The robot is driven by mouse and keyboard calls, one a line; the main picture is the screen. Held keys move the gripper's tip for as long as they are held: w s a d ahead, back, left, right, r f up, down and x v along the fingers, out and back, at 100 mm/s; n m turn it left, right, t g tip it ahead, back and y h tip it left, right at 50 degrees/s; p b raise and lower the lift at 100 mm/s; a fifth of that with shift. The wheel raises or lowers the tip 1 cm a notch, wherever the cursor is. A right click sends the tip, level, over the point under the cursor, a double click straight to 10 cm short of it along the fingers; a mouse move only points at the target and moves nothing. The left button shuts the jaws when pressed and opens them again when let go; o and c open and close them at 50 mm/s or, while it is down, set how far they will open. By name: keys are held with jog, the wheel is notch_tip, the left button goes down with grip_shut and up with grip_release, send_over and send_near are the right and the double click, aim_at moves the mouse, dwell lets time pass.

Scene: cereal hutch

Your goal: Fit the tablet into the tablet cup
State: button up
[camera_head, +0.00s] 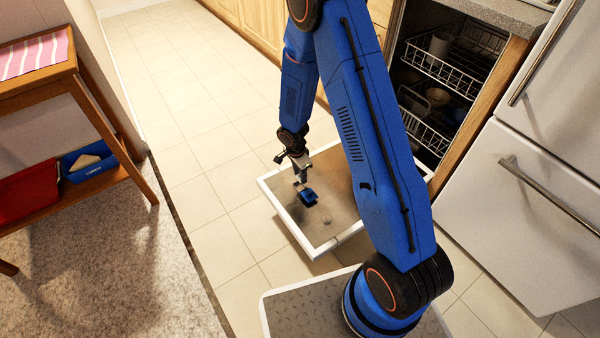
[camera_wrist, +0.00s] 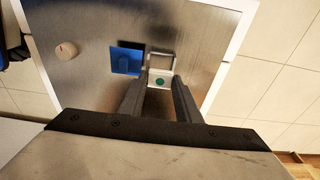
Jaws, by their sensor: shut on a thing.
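The tablet (camera_wrist: 153,79) is a small white block with a green dot. It sits between the two fingertips of my gripper (camera_wrist: 160,85), which is shut on it. The tablet cup (camera_wrist: 161,62) is a small grey square recess in the metal door, just ahead of the tablet in the wrist view. Its blue lid (camera_wrist: 127,60) stands open to the left. Whether the tablet touches the cup rim I cannot tell. In the head view my gripper (camera_head: 301,176) hangs over the door right by the blue lid (camera_head: 309,197); the tablet is too small to make out there.
The lowered dishwasher door (camera_head: 345,228) lies flat with a white edge. A round knob (camera_wrist: 66,50) sticks up from it left of the lid. Dish racks (camera_head: 455,65) are inside the machine. A fridge (camera_head: 525,210) is at right, a wooden stand (camera_head: 100,130) at left. Floor between is clear.

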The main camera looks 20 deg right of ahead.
jog(key=shift+f, duration=2.2)
jog(key=shift+s+f, duration=0.1)
jog(key=shift+f, duration=0.3)
jog(key=o, duration=1.1)
jog(key=shift+s, duration=0.15)
dwell(0.6)
notch_tip(320, 180, up, 17)
jog(key=a, duration=0.2)
jog(key=shift+r, duration=0.15)
dwell(0.6)
dwell(0.8)
